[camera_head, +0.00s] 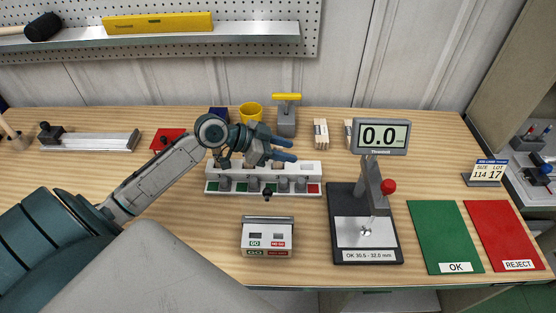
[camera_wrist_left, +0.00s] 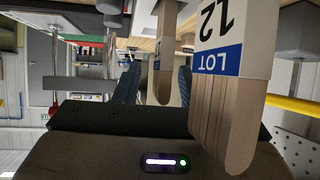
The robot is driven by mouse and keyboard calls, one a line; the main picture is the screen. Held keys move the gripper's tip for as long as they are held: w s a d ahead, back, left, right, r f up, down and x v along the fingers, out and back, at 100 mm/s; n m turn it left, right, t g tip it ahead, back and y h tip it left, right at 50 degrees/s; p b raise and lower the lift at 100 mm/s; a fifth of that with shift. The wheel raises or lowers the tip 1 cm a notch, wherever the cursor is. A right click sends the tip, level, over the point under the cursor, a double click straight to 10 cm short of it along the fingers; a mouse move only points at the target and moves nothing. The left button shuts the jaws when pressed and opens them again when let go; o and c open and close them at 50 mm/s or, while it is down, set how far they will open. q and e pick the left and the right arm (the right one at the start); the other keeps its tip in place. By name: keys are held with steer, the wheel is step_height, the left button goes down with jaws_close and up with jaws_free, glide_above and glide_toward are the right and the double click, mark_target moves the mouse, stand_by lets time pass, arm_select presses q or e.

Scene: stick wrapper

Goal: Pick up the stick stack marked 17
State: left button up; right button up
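Two upright wooden stick stacks stand at the back of the bench in the head view. The left one (camera_head: 321,133) is fully visible; the right one (camera_head: 348,131) is partly behind the gauge display. In the left wrist view, a near stack (camera_wrist_left: 232,110) has a label reading LOT 12, upside down. A farther stack (camera_wrist_left: 165,60) shows beyond it, between the finger lines; its number is unreadable. My left gripper (camera_head: 293,150) is open and empty, its blue fingers pointing right, left of the stacks and apart from them. My right gripper is not in view.
A white rack (camera_head: 213,187) lies below my left gripper. A grey block with a yellow handle (camera_head: 287,118) and a yellow cup (camera_head: 251,113) stand behind it. The gauge (camera_head: 381,136) stands right. A card (camera_head: 487,172) reads size 114, lot 17. Green and red mats lie at right.

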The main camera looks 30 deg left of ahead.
arm_select(q)
jaws_close()
steer(key=shift+r, duration=0.1)
